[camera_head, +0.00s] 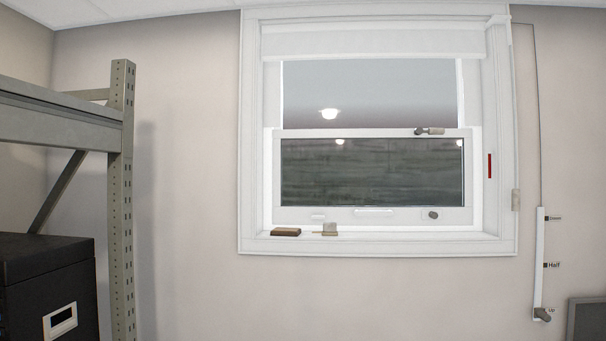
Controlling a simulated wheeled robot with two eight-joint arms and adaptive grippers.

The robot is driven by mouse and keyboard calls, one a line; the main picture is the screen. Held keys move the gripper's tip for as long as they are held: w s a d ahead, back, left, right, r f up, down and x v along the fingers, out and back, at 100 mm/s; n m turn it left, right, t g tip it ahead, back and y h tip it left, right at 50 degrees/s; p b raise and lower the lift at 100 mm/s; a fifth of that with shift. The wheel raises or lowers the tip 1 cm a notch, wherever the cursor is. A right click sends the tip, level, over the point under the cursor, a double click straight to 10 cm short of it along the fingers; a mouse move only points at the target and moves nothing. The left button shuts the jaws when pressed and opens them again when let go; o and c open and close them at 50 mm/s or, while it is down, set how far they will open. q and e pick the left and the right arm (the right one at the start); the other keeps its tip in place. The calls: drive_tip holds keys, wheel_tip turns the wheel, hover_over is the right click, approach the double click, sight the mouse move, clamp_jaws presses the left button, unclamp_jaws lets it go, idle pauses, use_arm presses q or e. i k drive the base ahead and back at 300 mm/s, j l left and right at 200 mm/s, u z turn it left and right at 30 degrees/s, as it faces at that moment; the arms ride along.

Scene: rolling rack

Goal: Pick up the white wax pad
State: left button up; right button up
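Several small items are at the bottom of the window. A brown block (286,232) lies on the sill at the left. Just right of it is a small pale block (330,229) with a greyish lower part and a thin piece sticking out to its left. It may be the white wax pad, but it is too small to be sure. Small white fittings (318,217) show on the lower sash rail above it. Neither of my grippers is in view.
The white window frame (378,247) has a dark knob (433,214) on its lower sash. A grey metal rack (122,200) stands at the left with a black box (48,285). A white vertical rail (539,262) with a lever is on the right wall. The wall below the window is bare.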

sight(330, 229)
drive_tip(key=i+j+z, duration=0.35)
drive_tip(key=i+j, duration=0.15)
drive_tip(key=i, duration=0.2)
drive_tip(key=i+j+z, duration=0.35)
drive_tip(key=i+j, duration=0.3)
